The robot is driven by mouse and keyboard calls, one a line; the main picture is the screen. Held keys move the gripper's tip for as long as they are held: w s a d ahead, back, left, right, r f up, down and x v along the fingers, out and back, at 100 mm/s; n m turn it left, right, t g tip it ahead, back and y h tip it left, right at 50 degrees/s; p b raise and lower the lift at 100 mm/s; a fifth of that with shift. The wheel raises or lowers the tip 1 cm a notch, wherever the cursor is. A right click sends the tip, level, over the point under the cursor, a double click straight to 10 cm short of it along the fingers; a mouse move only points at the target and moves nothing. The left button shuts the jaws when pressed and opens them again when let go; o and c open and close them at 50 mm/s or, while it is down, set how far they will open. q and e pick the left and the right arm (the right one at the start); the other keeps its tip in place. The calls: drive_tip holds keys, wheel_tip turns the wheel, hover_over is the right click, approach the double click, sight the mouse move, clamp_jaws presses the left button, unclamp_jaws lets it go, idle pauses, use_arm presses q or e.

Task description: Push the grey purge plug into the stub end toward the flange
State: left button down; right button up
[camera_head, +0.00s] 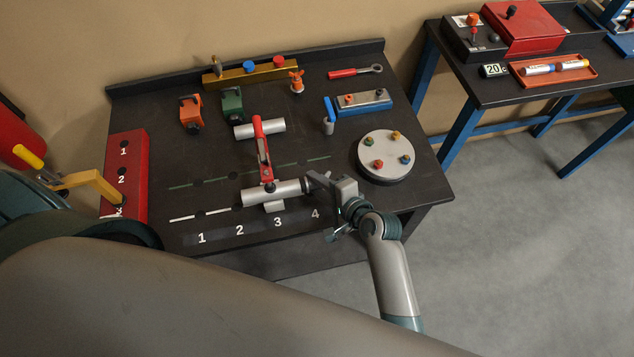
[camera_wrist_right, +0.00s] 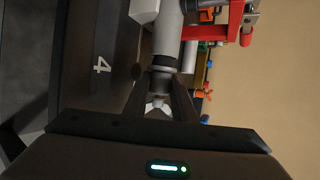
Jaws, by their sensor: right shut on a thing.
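The silver stub (camera_head: 272,192) lies level on a light support block near the front of the bench, with a red clamp (camera_head: 264,150) over it. It also shows in the right wrist view (camera_wrist_right: 168,38). My right gripper (camera_head: 314,183) is at the stub's right end, its fingers along the stub's axis. In the right wrist view the gripper (camera_wrist_right: 160,92) is shut on the grey purge plug (camera_wrist_right: 162,82), in line with the stub end. The fingers hide part of the plug, so I cannot tell how deep it sits. I cannot make out the flange.
A round plate with coloured knobs (camera_head: 385,156) stands right of my right gripper. A second silver tube (camera_head: 260,129) lies behind the clamp. A red numbered block (camera_head: 124,178) is at the left. The bench's front edge is close below my right gripper.

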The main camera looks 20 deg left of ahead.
drive_tip(key=shift+s+a, duration=0.35)
drive_tip(key=shift+a, duration=0.25)
clamp_jaws()
drive_tip(key=o, duration=1.2)
unclamp_jaws()
drive_tip(key=shift+c, duration=0.2)
drive_tip(key=shift+s+d, duration=0.1)
drive_tip(key=shift+d, duration=0.1)
drive_tip(key=shift+s+d+r, duration=0.25)
drive_tip(key=shift+d, duration=0.15)
drive_tip(key=b+v, duration=0.4)
drive_tip(key=v, duration=1.2)
drive_tip(key=shift+r, duration=0.1)
